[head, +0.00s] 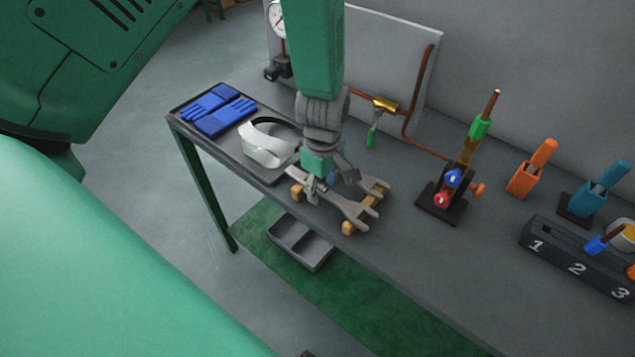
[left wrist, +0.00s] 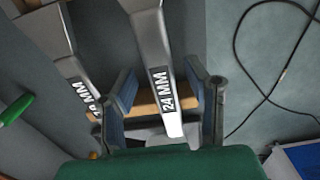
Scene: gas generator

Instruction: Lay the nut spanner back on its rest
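Two grey spanners (head: 345,207) lie side by side on wooden rests (head: 348,228) at the bench's front edge. In the left wrist view one is marked 24 MM (left wrist: 155,60); the other (left wrist: 75,75) lies left of it, its label partly hidden. I cannot tell from the marks which is the nut spanner. My left gripper (head: 330,182) is low over the handle ends. In the left wrist view its fingers (left wrist: 162,105) stand apart on either side of the 24 MM handle, with gaps showing. The wooden rest (left wrist: 148,103) shows beneath that handle. My right gripper is not in view.
A tray (head: 262,172) with blue gloves (head: 218,108) and a face shield (head: 268,142) is left of the spanners. A torch stand (head: 440,205) is to the right, near a numbered block (head: 575,262). An open bin (head: 300,243) sits below the bench edge.

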